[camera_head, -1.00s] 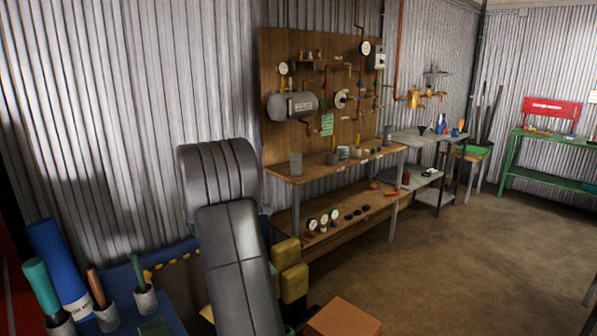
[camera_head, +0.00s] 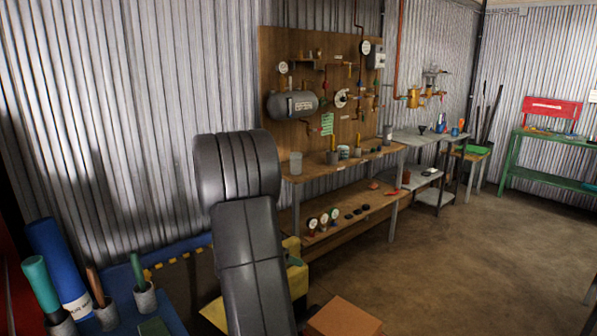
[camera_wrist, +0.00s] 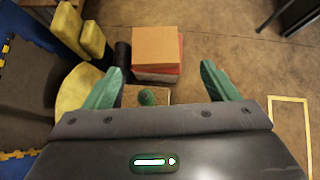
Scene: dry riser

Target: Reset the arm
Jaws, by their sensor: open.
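My gripper (camera_wrist: 160,85) shows in the wrist view with its two green fingers spread wide apart. It is open and nothing is between the fingertips. Beyond the fingers, lower down, stands an orange-brown box (camera_wrist: 157,47) on a red one. My arm, dark and padded-looking, rises across the lower middle of the head view. The gripper itself is not visible in the head view.
A grey bench (camera_head: 425,137) and a green bench (camera_head: 555,172) are further right. Yellow objects (camera_wrist: 92,38) lie left of the boxes. The brown floor (camera_head: 450,265) at right is clear.

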